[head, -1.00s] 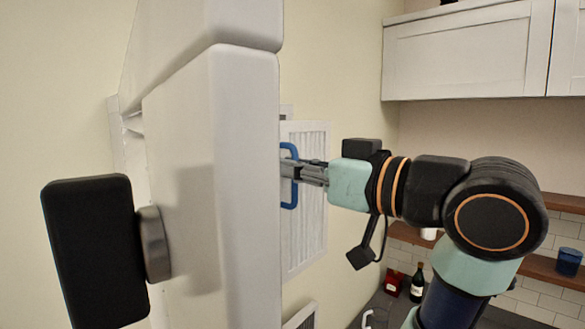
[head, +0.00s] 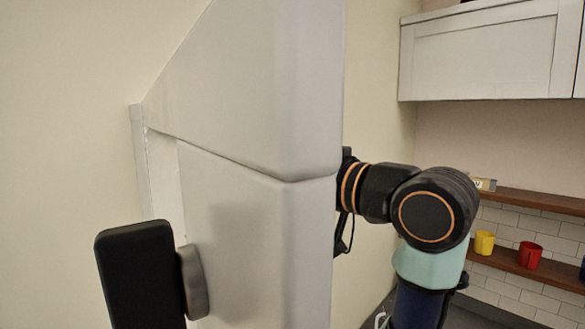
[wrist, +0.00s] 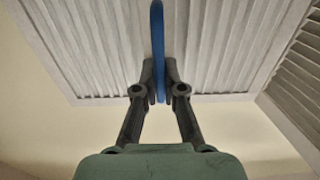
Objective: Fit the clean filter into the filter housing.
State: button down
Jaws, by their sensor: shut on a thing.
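In the wrist view my gripper (wrist: 160,88) is shut on the blue handle (wrist: 157,35) of a white-framed pleated filter (wrist: 100,50). The pleats look pale grey; I cannot tell how clean they are. The filter's near edge runs across the picture in front of my fingers. In the head view my gripper, the handle and the filter are all hidden behind a large white body. I cannot make out the filter housing for certain in either view.
A second pleated panel (wrist: 300,75) stands at the right of the wrist view, close to the held filter's edge. In the head view a yellow cup (head: 484,243) and a red cup (head: 529,255) stand on wooden shelves at the right. A white cabinet (head: 480,60) hangs above.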

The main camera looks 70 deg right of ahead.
jog(key=f+x, duration=0.1)
jog(key=x, duration=0.9)
jog(key=shift+w+d+f+p, duration=0.15)
jog(key=shift+d+f+p, duration=0.05)
jog(key=shift+p, duration=0.25)
dwell(0.4)
jog(key=c, duration=1.2)
grip_release()
jog(key=v, duration=1.2)
